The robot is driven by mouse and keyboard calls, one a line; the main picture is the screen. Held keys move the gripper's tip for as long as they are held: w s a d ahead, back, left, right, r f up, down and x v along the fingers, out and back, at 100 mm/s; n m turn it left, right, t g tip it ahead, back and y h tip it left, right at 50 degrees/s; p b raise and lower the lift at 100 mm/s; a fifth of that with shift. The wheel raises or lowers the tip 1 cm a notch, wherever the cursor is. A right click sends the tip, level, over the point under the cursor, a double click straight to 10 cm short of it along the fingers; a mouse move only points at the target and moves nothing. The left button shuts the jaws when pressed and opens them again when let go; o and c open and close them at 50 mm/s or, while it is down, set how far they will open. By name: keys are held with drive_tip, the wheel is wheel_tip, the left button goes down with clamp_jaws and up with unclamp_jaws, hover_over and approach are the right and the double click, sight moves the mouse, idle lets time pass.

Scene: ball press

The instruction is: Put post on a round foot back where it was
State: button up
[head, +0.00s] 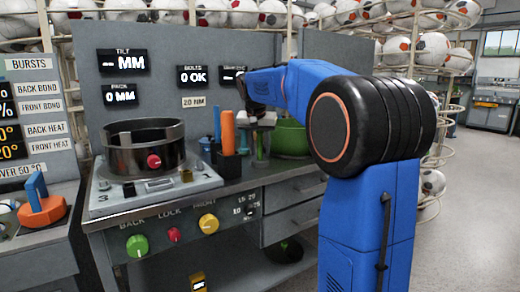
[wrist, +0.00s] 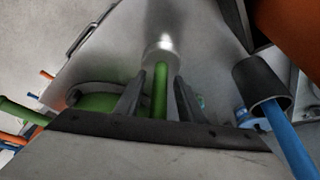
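A slim green post (wrist: 160,92) shows between the fingers of my gripper (wrist: 159,98) in the wrist view. Its far end meets a pale grey round piece (wrist: 162,54), which looks like its round foot. A gap shows on each side of the post, so the fingers look open around it rather than shut on it. In the head view my gripper (head: 259,124) is above the workbench, pointing down. The green post (head: 260,147) shows below it and looks upright. Whether its foot touches the bench is hard to tell.
A green bowl (head: 291,139) stands close on the right. An orange handle (head: 228,132) in a dark holder (head: 229,166) and blue tools (head: 217,126) stand close on the left. The black ring press (head: 143,145) is further left. The grey back panel (head: 150,85) rises behind.

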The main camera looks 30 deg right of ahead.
drive_tip(key=shift+r, duration=0.1)
drive_tip(key=v, duration=1.2)
drive_tip(key=s+a+f+n, duration=0.2)
drive_tip(key=s+a+f, duration=0.15)
drive_tip(key=s, duration=0.25)
drive_tip(key=s+a+f+n+t+y, duration=0.1)
drive_tip(key=s+a+f, duration=0.2)
drive_tip(key=s+f, duration=0.25)
drive_tip(key=s+a+f+n, duration=0.2)
drive_tip(key=s+a+f, duration=0.1)
drive_tip(key=s, duration=0.4)
drive_tip(key=s+a+f+n+y, duration=0.1)
drive_tip(key=s+a+f, duration=0.2)
drive_tip(key=s+f, duration=0.6)
drive_tip(key=s+a+f+n+y, duration=0.1)
drive_tip(key=s+a+f+n, duration=0.1)
drive_tip(key=s+f, duration=0.7)
drive_tip(key=shift+a+f+n+t, duration=0.3)
drive_tip(key=shift+a+f, duration=0.15)
drive_tip(key=shift+f, duration=0.5)
